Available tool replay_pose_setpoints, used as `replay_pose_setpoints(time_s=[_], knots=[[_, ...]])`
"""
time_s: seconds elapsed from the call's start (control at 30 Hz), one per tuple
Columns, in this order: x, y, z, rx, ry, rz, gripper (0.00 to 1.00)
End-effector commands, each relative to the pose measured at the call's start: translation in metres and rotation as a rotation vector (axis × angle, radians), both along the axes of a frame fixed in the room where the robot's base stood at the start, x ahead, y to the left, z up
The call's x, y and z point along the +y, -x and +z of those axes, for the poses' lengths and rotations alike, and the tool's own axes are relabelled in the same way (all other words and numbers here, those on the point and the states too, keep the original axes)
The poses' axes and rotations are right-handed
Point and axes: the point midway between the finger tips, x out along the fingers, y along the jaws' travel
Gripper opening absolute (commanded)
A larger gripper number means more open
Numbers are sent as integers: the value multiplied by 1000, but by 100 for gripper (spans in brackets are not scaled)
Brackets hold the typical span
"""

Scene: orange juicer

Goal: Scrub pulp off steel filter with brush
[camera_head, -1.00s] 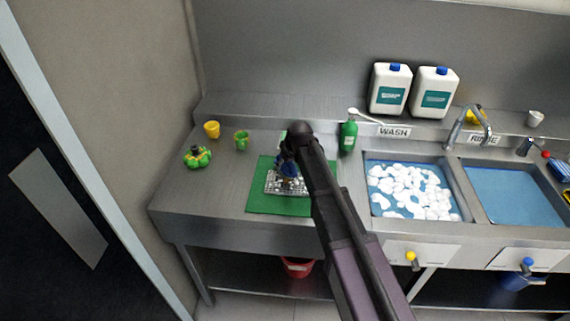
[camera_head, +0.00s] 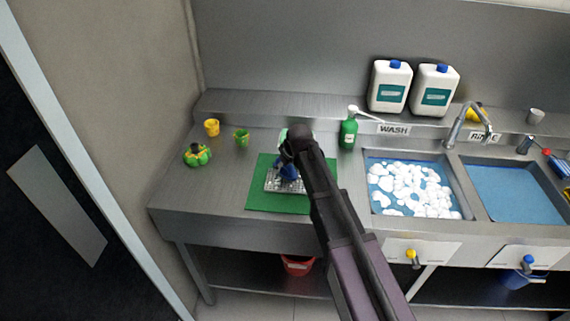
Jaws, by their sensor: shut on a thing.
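The steel filter (camera_head: 272,183) lies on a green mat (camera_head: 262,203) on the steel counter, left of the sinks. It looks like a flat, perforated silver piece. My gripper (camera_head: 287,170) is right over the filter, pointing down, with my arm reaching in from the lower right. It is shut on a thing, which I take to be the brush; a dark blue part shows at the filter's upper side. My arm hides the right part of the filter and most of the brush. Pulp is too small to make out.
A green bottle (camera_head: 348,133) stands just right of the mat. Yellow (camera_head: 212,128) and green (camera_head: 242,136) cups and a green-yellow part (camera_head: 197,155) sit at the left. The foam-filled wash sink (camera_head: 408,188) and rinse sink (camera_head: 515,195) are to the right. Two white jugs (camera_head: 390,87) stand behind.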

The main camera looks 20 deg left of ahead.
Motion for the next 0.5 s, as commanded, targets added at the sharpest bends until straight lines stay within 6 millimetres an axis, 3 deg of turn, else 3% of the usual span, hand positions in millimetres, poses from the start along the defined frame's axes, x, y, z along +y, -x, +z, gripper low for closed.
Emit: replay_pose_setpoints(time_s=[0.2,0.5], knots=[[-3,14,1,0,0,1,31],[-4,17,1,0,0,0,31]])
